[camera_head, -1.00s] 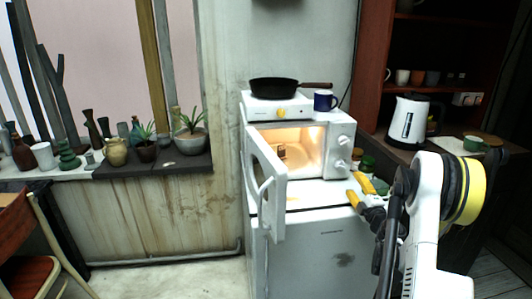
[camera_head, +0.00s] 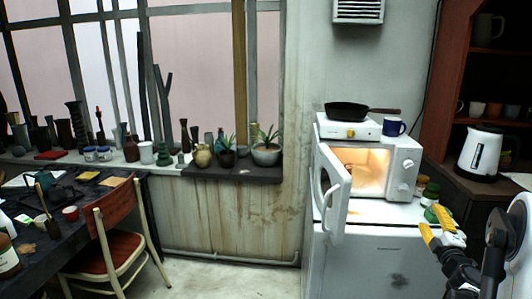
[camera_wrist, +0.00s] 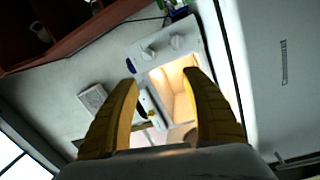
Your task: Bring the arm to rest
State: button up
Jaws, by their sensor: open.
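My gripper (camera_head: 442,236) has yellow fingers and shows at the lower right of the head view, in front of the right side of the white fridge. In the wrist view my gripper (camera_wrist: 163,110) has its two yellow fingers spread apart with nothing between them held. Beyond the fingers the lit microwave (camera_wrist: 177,85) shows, apart from them. In the head view the microwave (camera_head: 404,172) stands on the fridge with its door (camera_head: 334,190) swung open to the left and its inside lit.
A hot plate (camera_head: 348,128) with a black pan (camera_head: 350,111) and a blue mug (camera_head: 394,126) sit on the microwave. A white kettle (camera_head: 478,150) stands on the right counter. A chair (camera_head: 118,225) and a cluttered table (camera_head: 60,240) are at left. The floor between is clear.

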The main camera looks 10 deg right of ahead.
jog(key=a+r+m+g+h, duration=0.15)
jog(key=a+r+m, duration=0.4)
jog(key=r, duration=0.55)
jog(key=s+a+r+m+g, duration=0.3)
jog(key=s+a+m, duration=0.15)
jog(key=a, duration=0.55)
jog(key=s+a+f+g+y, duration=0.3)
jog(key=s+a+f, duration=0.3)
jog(key=s+a, duration=0.6)
jog(key=s+a+f+m+g+y, duration=0.1)
jog(key=s+a+f+g+y, duration=0.2)
jog(key=s+a, duration=1)
notch_tip(320, 180, down, 3)
jog(key=shift+s+a+f+m+y, duration=0.15)
jog(key=shift+s+a+m+y, duration=0.15)
jog(key=shift+a+y, duration=0.6)
jog(key=shift+a+h, duration=0.2)
jog(key=shift+h, duration=0.05)
jog(key=shift+c, duration=0.2)
